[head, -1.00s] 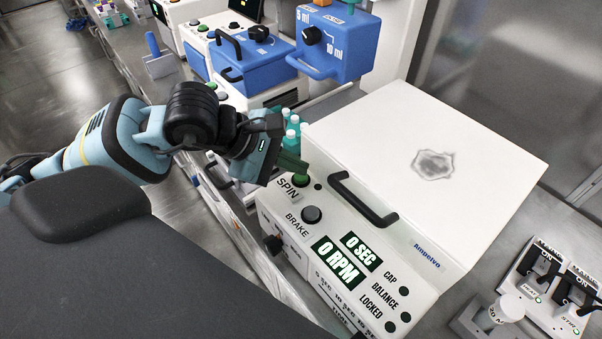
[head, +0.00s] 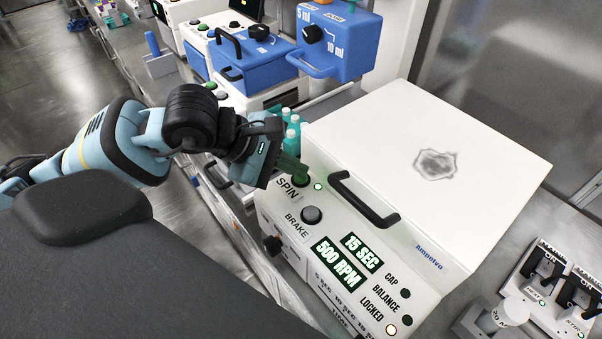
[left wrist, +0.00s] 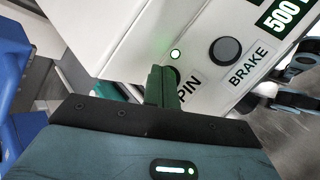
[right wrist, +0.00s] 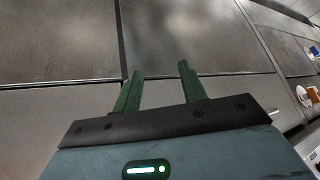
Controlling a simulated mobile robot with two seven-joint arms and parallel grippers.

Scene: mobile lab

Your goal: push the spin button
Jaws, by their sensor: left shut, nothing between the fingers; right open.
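The white centrifuge (head: 420,170) stands on the bench with its lid shut and a black handle on its front. The spin button (head: 302,180) sits at the panel's upper left, by the SPIN label, mostly covered by my fingertips. A small lamp beside it is lit. My left gripper (head: 293,168) is shut and empty, with its green fingertips at the button. In the left wrist view the shut fingers (left wrist: 163,85) reach the panel beside the label. The display (head: 340,262) reads 15 SEC and 500 RPM, and the LOCKED lamp is lit. My right gripper (right wrist: 160,85) is open and empty.
The dark brake button (head: 312,215) is just below the SPIN label. Blue-fronted machines (head: 262,62) are further back. A switch box (head: 560,285) and a white-capped bottle (head: 512,311) are at lower right.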

